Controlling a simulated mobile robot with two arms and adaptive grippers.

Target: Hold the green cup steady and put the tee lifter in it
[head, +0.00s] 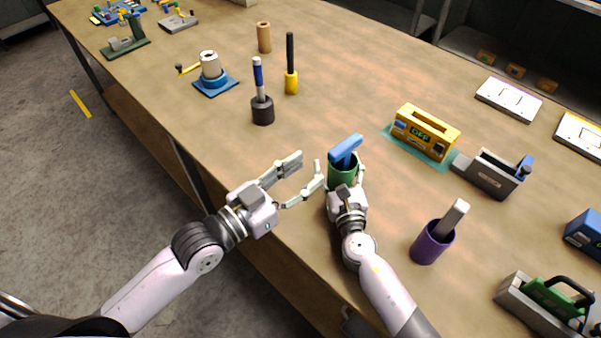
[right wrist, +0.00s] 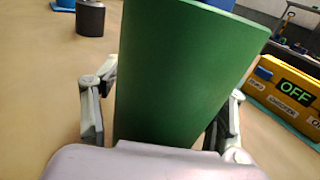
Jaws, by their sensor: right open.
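The green cup (head: 343,173) stands upright on the table and fills the middle of the right wrist view (right wrist: 180,80). A tool with a blue T-shaped handle, which looks like the tee lifter (head: 346,147), is in the cup, its handle above the rim and its lower part hidden. My right gripper (head: 341,181) is open, with one finger on each side of the cup; in the right wrist view (right wrist: 163,115) I cannot tell whether they touch it. My left gripper (head: 308,168) is open and empty, just left of the cup.
A purple cup (head: 431,243) with a grey-handled tool stands to the right. A yellow box marked OFF (head: 425,132) is behind the cup on the right. A dark cup (head: 262,110) and a yellow cup (head: 291,84) hold tools further back. The tabletop between them is clear.

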